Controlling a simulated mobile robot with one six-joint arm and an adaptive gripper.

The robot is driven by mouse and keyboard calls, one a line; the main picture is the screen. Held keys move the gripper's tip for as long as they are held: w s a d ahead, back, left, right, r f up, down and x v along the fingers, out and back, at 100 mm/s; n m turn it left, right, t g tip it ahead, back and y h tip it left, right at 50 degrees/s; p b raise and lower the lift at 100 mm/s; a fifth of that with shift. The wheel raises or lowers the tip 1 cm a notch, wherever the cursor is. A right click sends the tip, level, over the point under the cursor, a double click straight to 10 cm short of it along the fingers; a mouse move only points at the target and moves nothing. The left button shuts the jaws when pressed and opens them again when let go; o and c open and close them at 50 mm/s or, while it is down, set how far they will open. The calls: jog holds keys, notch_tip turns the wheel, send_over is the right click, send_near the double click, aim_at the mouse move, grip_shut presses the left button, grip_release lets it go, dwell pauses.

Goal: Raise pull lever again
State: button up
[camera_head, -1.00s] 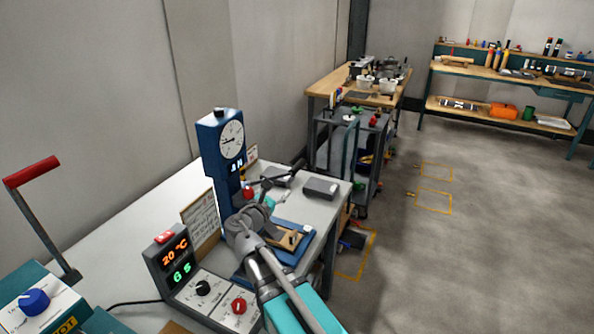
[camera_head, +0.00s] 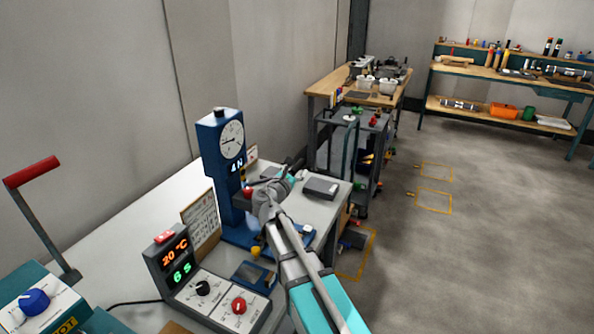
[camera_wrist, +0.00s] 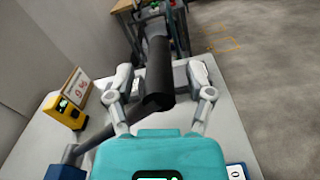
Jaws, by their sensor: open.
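The blue pull tester (camera_head: 222,170) stands on the pale bench with a round dial and a small display reading 4 N. Its dark lever handle (camera_head: 298,160) shows just past my gripper (camera_head: 278,188), which hides much of the lever in the head view. In the wrist view the thick black handle (camera_wrist: 158,82) runs lengthwise between the two spread fingers of my gripper (camera_wrist: 160,72). The fingers are open on both sides of it, with visible gaps. I cannot tell the lever's exact angle.
A control box (camera_head: 172,262) with red digits of 20 °C stands on the near bench. A grey box (camera_head: 321,188) lies right of my gripper. A yellow device (camera_wrist: 68,102) shows left in the wrist view. A red-handled lever (camera_head: 32,172) rises at far left.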

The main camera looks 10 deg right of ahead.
jog(key=shift+w, duration=0.1)
grip_shut()
jog(key=shift+d, duration=0.2)
jog(key=shift+r, duration=0.15)
dwell(0.3)
jog(key=shift+a+r, duration=0.1)
jog(key=shift+a, duration=0.05)
